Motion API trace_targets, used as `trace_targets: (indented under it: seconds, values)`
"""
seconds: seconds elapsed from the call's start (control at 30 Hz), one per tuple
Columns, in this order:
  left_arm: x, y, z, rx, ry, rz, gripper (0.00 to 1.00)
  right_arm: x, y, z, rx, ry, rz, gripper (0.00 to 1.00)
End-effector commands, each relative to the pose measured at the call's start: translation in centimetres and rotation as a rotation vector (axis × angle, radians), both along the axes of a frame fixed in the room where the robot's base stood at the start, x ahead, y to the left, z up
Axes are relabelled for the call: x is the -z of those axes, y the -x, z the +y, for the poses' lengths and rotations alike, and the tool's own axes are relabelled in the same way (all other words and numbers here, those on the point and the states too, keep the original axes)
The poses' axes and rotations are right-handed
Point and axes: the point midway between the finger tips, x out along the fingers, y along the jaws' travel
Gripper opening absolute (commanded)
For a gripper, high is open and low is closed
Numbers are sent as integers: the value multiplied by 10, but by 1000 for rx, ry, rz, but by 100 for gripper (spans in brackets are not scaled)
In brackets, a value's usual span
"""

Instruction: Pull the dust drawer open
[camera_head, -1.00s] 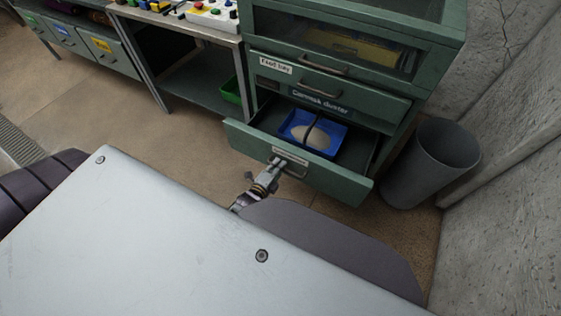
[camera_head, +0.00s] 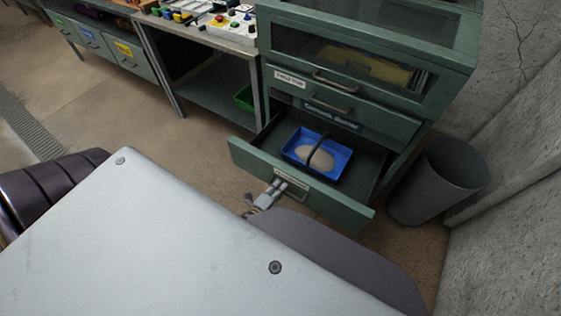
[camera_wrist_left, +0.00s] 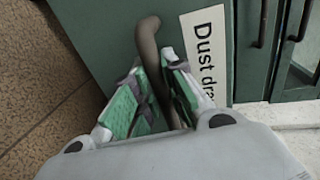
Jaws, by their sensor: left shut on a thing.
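The dust drawer (camera_head: 248,158) is the green bottom drawer of the cabinet, and it stands well out. Inside it is a blue tray (camera_head: 340,158) with a pale heap and a dark band across it. My left gripper (camera_head: 281,186) is at the drawer's front, shut on its handle (camera_head: 296,194). In the left wrist view the two green-padded fingers (camera_wrist_left: 158,92) are on either side of the dark handle bar (camera_wrist_left: 148,45), beside the label (camera_wrist_left: 205,50) reading "Dust dr". The rest of the label is hidden. My right gripper is not in view.
A grey bin (camera_head: 438,180) stands right of the drawer, by the concrete wall (camera_head: 515,190). The floor left of the drawer is clear.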

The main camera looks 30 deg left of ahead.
Motion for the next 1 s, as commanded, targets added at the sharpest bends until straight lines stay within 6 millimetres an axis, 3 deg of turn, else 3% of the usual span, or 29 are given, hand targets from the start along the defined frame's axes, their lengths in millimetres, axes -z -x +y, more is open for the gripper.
trace_targets:
  seconds: [0.4, 0.43, 0.57, 1.0]
  values:
    - [2, 2, 0, 0, 1, 4, 0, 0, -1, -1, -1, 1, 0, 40]
    - [2, 2, 0, 0, 1, 4, 17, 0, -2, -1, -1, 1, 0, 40]
    - [1, 2, 0, 0, 1, 3, 34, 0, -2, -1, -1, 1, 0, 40]
    - [0, 3, 0, 0, 0, 0, 35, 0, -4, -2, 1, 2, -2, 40]
